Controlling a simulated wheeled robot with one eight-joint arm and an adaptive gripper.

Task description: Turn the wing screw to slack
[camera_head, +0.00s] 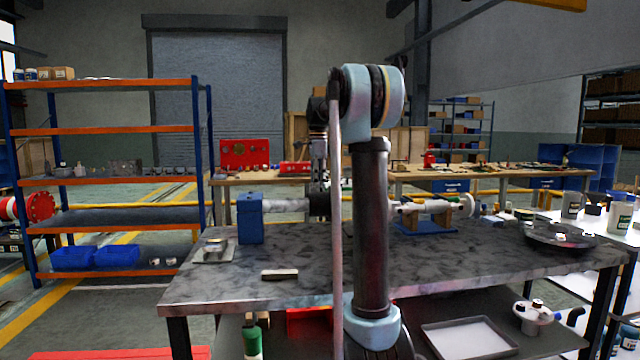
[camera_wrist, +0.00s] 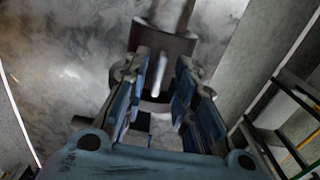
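In the wrist view, a narrow light-grey upright piece, apparently the wing screw (camera_wrist: 159,74), stands out from a dark cylindrical collar (camera_wrist: 166,45) on a shaft. My gripper (camera_wrist: 161,82) is open, with its blue-padded fingers on either side of the piece. A gap shows on both sides, so the fingers do not seem to touch it. In the head view, my gripper (camera_head: 318,178) points down above the dark collar (camera_head: 320,204) on the bench. The wing screw cannot be made out there, and my arm hides part of the shaft.
The collar is in line with a pale shaft (camera_head: 285,205) from a blue block (camera_head: 250,219) on the grey bench (camera_head: 300,268). A small bar (camera_head: 280,275) and a plate with a round part (camera_head: 214,250) lie in front. A round dish (camera_head: 558,236) stands at right.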

